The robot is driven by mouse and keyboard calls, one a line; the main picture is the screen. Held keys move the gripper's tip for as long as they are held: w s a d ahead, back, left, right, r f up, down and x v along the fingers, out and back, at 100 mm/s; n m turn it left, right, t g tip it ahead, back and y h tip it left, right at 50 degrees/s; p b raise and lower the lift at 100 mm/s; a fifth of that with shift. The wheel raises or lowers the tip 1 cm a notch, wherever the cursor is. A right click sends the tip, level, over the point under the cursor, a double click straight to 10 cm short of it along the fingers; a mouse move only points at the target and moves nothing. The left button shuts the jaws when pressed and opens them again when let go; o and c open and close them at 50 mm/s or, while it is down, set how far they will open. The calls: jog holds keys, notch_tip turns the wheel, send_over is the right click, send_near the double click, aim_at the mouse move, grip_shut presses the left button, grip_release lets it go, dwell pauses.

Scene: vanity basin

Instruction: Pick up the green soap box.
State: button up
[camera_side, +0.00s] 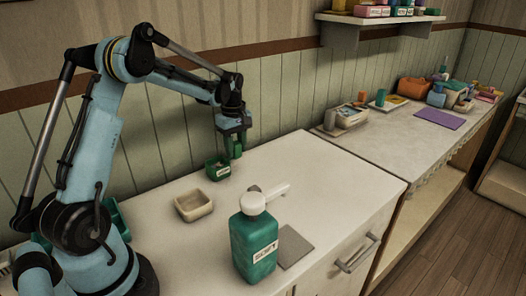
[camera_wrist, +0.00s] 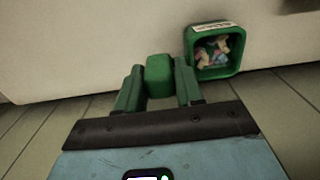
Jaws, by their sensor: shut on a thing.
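The green soap box, a small plain green block with rounded edges, sits between the two fingers of my gripper (camera_wrist: 158,68) in the wrist view. My gripper is shut on the green soap box (camera_wrist: 159,80). In the side view my gripper (camera_side: 234,135) points down near the back of the white counter, with the green soap box (camera_side: 236,150) partly hidden between its fingers. It appears to be held above the counter.
An open green container (camera_side: 217,168) with colourful bits inside stands close by; it also shows in the wrist view (camera_wrist: 214,72).

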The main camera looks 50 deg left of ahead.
grip_shut()
jog(key=shift+r, duration=0.15)
jog(key=shift+r, duration=1.85)
jog(key=shift+o, duration=1.2)
grip_release()
grip_shut()
